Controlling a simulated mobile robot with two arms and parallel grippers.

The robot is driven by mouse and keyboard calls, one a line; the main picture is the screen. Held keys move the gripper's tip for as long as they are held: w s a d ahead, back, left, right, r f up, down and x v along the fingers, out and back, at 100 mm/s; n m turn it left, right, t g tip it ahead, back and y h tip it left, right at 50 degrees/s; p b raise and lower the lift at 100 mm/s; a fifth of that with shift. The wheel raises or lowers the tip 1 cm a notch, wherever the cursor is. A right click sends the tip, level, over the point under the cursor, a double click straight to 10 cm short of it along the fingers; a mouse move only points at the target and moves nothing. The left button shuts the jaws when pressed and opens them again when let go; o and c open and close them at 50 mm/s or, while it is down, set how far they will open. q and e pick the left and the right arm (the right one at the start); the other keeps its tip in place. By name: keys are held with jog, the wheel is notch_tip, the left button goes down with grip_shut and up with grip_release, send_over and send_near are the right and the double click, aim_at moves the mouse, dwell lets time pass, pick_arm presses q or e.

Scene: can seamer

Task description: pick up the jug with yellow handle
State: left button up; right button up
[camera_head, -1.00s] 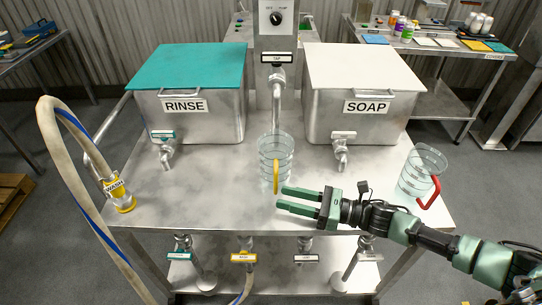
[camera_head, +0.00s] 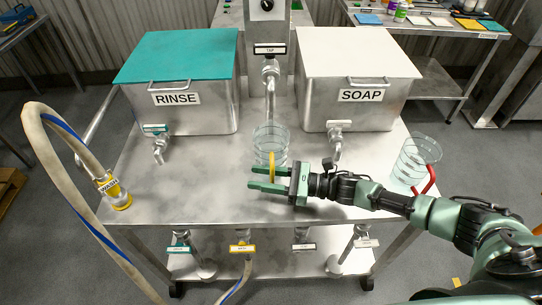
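The jug with the yellow handle (camera_head: 268,138) is clear and stands upright on the steel table below the tap. Its yellow handle (camera_head: 272,158) faces toward me. My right gripper (camera_head: 254,178) comes in from the right with its two green fingers apart. The fingers overlap the lower part of the handle and the jug's base in the picture. Whether they touch the handle I cannot tell. A second clear jug with a red handle (camera_head: 414,160) stands at the table's right side, behind my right arm. My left gripper is not in view.
The rinse tank (camera_head: 184,115) with a teal lid and the soap tank (camera_head: 355,98) with a white lid stand at the back of the table. The tap (camera_head: 270,85) hangs between them. A wash hose (camera_head: 62,160) arches at the left.

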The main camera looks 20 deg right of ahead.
grip_shut()
dwell(1.4)
